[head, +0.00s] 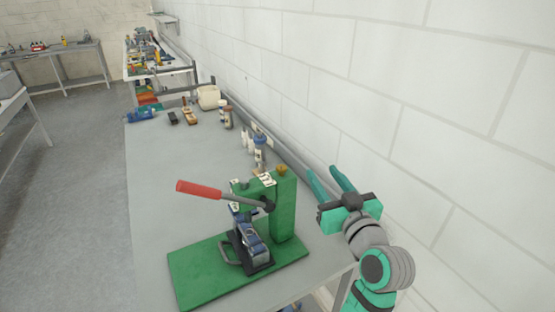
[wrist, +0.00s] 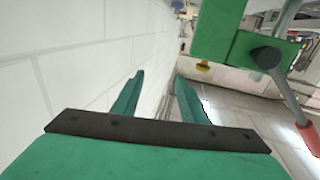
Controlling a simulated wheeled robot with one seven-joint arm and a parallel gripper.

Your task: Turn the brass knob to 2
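The small brass knob (head: 282,170) sits on top of the column of a green lever press (head: 284,208). My gripper (head: 323,170) is to the right of the knob in the head view, near the wall, apart from the press. Its two teal fingers are spread with nothing between them; in the wrist view the fingertips (wrist: 160,75) are left of the knob.
The press has a long lever with a red handle (head: 199,189) reaching left. Bottles (head: 260,150) stand behind it along the white brick wall (head: 400,95). The grey bench top (head: 165,190) is clear on the left.

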